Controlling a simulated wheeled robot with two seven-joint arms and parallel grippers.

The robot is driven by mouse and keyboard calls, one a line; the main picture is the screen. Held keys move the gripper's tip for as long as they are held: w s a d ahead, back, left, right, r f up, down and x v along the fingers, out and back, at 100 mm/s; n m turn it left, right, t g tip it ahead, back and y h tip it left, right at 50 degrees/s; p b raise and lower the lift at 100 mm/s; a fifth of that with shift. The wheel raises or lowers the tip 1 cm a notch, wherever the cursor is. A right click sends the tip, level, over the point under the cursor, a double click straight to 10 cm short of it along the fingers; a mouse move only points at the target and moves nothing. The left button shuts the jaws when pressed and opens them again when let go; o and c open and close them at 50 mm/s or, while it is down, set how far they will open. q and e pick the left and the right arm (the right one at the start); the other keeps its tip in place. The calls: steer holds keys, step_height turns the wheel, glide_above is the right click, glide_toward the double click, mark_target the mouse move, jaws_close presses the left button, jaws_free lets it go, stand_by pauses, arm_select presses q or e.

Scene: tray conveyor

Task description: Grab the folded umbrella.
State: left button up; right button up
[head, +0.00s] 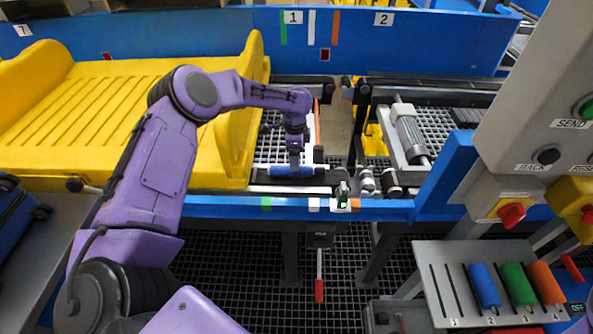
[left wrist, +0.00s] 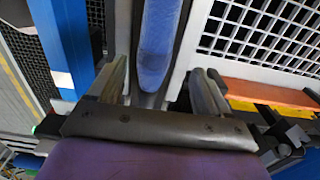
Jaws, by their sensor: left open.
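The folded umbrella (head: 291,171), a slim blue roll, lies lengthwise on the dark track behind the blue front rail. In the left wrist view the umbrella (left wrist: 158,45) runs down from the top edge, its rounded end between my fingers. My left gripper (head: 294,163) points down over it in the head view. In the left wrist view the left gripper (left wrist: 161,75) is open, with one finger on each side of the umbrella and visible gaps. My right gripper is not in view.
A yellow tray carrier (head: 110,110) stands left of the umbrella. The blue front rail (head: 240,206) runs in front. A control panel (head: 550,90) with buttons and a sloped rack (head: 440,285) with coloured rolls stand at the right. White grating lies behind the track.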

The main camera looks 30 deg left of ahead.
mark_target(274, 170)
arm_select(q)
steer(key=shift+s+a+f, duration=0.1)
steer(key=shift+s+f, duration=0.1)
steer(key=shift+f, duration=0.2)
steer(key=f+p, duration=0.1)
steer(key=f, duration=0.3)
steer(key=shift+s+f+p, duration=0.1)
steer(key=shift+s+p, duration=0.1)
steer(key=shift+p, duration=0.2)
steer(key=shift+w+f, duration=0.1)
steer(key=shift+f, duration=0.3)
steer(key=shift+d+r, duration=0.1)
steer(key=shift+d, duration=0.1)
steer(key=c, duration=1.3)
